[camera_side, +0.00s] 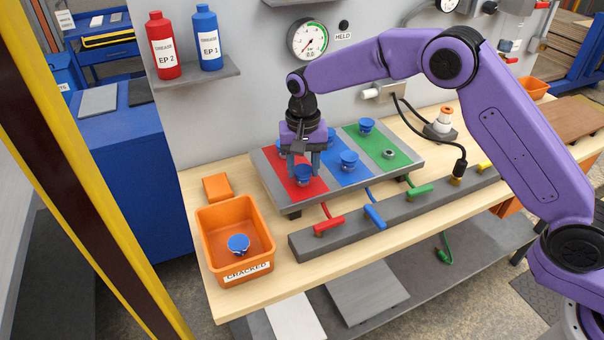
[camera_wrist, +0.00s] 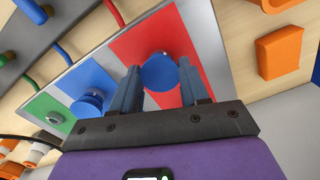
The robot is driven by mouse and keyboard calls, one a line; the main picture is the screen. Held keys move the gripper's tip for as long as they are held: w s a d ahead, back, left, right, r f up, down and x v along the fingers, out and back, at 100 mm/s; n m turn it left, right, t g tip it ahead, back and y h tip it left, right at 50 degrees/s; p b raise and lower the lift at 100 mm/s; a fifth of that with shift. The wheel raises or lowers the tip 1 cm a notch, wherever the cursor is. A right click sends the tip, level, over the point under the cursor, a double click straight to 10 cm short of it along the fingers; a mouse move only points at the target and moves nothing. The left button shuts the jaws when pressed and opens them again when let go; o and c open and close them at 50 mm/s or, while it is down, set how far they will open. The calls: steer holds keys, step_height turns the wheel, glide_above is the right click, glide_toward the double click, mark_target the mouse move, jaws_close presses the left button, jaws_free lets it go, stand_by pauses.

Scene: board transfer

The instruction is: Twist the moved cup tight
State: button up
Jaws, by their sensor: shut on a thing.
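A board (camera_side: 262,176) with red, blue and green stripes lies on the bench. My gripper (camera_side: 303,168) points down over the red stripe, shut on the blue cup (camera_side: 303,176) at its front end. The wrist view shows this cup (camera_wrist: 158,72) between my two fingers (camera_wrist: 160,80), its round face level with the stripe as far as I can tell. How tight it sits is not visible. Another blue cup (camera_side: 348,160) stands on the front of the blue stripe. The green stripe's front holds a bare metal fitting (camera_side: 389,153) without a cup.
More blue cups stand at the back, one on the green stripe (camera_side: 366,126). An orange bin (camera_side: 210,262) labelled CRACKED holds a blue cup (camera_side: 238,244). A grey rail (camera_side: 400,212) with coloured handles runs along the front. A gauge (camera_side: 308,39) hangs behind beside the word HELD.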

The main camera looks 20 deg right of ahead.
mark_target(303, 169)
steer(key=shift+m, duration=0.7)
steer(key=o, duration=1.2)
steer(key=shift+m, duration=0.3)
steer(key=shift+c, duration=0.2)
steer(key=shift+r, duration=0.15)
step_height(303, 169, up, 17)
steer(key=shift+r, duration=0.1)
